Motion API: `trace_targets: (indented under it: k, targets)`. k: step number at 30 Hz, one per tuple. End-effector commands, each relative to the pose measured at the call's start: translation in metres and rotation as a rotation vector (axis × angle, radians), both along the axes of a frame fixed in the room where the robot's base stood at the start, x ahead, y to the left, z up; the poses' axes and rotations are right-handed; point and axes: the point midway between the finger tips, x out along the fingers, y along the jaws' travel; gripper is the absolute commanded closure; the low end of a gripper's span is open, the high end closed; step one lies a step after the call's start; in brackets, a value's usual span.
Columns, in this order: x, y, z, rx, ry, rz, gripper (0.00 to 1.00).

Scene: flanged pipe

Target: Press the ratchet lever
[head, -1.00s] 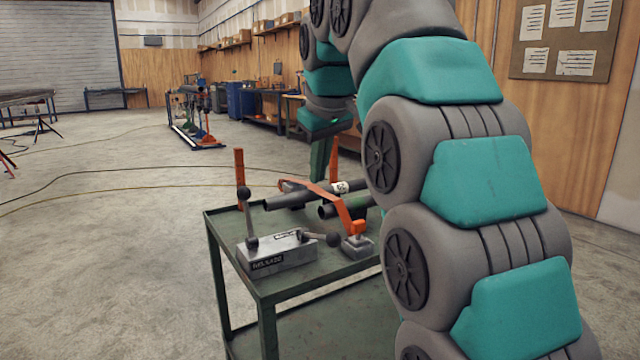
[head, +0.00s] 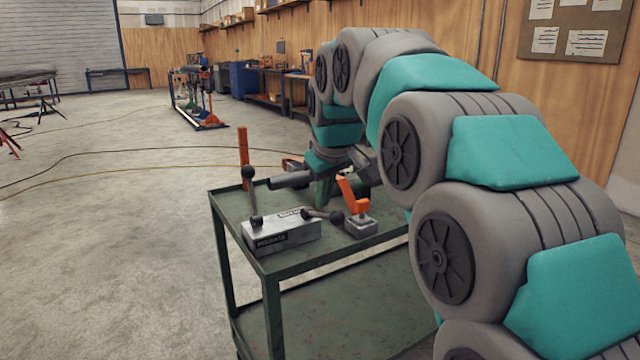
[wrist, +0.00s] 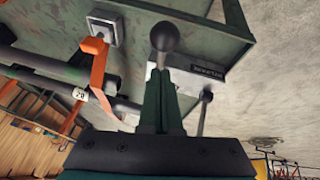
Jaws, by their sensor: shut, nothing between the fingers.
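A grey metal box (head: 283,235) on the green cart carries two dark levers with round knobs. I cannot tell which part is the ratchet lever. My gripper (head: 325,204) is shut and empty, pointing down behind the box. In the wrist view its green fingers (wrist: 159,78) partly hide the tilted lever's rod, with its knob (wrist: 165,37) just past the tips. Contact cannot be told.
Dark pipes (head: 290,181) lie on the cart top (head: 232,207), partly hidden by my arm. An orange post (head: 243,150) stands at the cart's far left corner. Open concrete floor (head: 110,240) lies left of the cart.

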Motion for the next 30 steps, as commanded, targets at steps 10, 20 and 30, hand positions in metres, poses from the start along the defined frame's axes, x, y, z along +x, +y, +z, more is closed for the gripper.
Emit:
trace_targets:
  k: [10, 20, 30]
  targets:
    - [-0.002, -0.003, -0.008, 0.0, 0.001, 0.0, 1.0]
    - [-0.003, -0.003, -0.009, 0.003, -0.004, 0.0, 1.0]
    - [-0.007, -0.006, -0.018, 0.039, -0.053, 0.0, 1.0]
